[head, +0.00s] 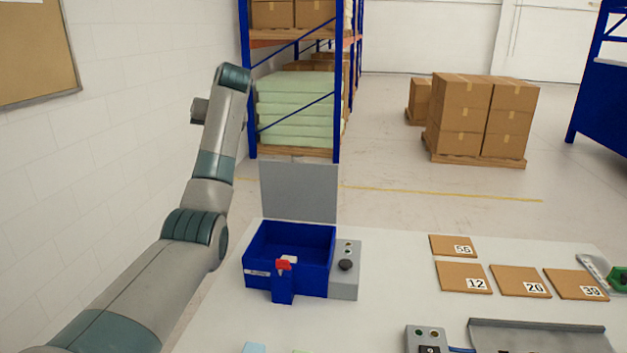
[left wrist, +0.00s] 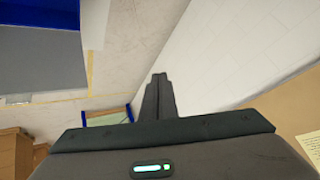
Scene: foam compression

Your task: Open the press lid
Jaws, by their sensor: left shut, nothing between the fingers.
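The press is a blue open-topped box (head: 262,277) on the white table, with a red catch (head: 283,264) on its front. Its grey lid (head: 298,192) stands upright at the back edge, so the box is open from above. My left arm rises at the left of the press. The left gripper is partly hidden behind the forearm in the head view; its fingers show shut and empty in the left wrist view (left wrist: 158,85). It is raised, apart from the lid. In the left wrist view a grey panel, apparently the lid (left wrist: 40,58), shows at upper left. My right gripper is out of view.
A grey control box (head: 344,285) with a black knob adjoins the press. Numbered brown cards (head: 465,277) lie at right on the table (head: 390,265). A small control unit (head: 426,340) and a grey tray (head: 540,335) are in front. A shelf rack (head: 247,100) stands behind.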

